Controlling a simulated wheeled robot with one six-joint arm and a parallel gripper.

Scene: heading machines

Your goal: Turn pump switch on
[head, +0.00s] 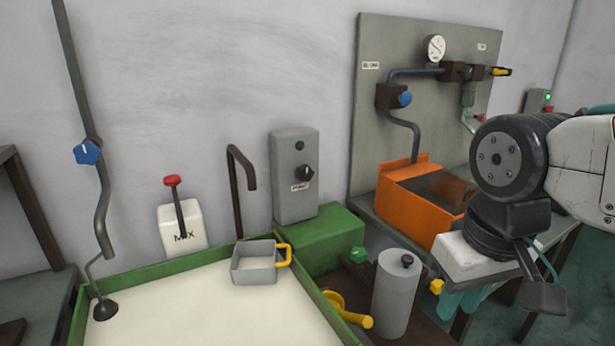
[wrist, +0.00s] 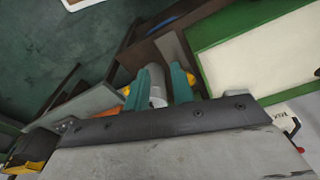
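A dark green, unlit lamp (head: 299,146) sits above the knob. My gripper (head: 458,303) is well to the right of and below the box, pointing down, with teal fingers. In the wrist view my gripper (wrist: 158,78) shows its fingers apart, with a grey cylinder seen between them beyond; I see nothing gripped. The knob is not identifiable in the wrist view.
A green-rimmed tank (head: 188,262) of pale liquid holds a grey scoop (head: 254,263) with a yellow handle. A grey cylinder (head: 395,295) stands between the tank and my gripper. An orange bin (head: 410,205) and a panel (head: 372,140) with gauge and valves stand behind.

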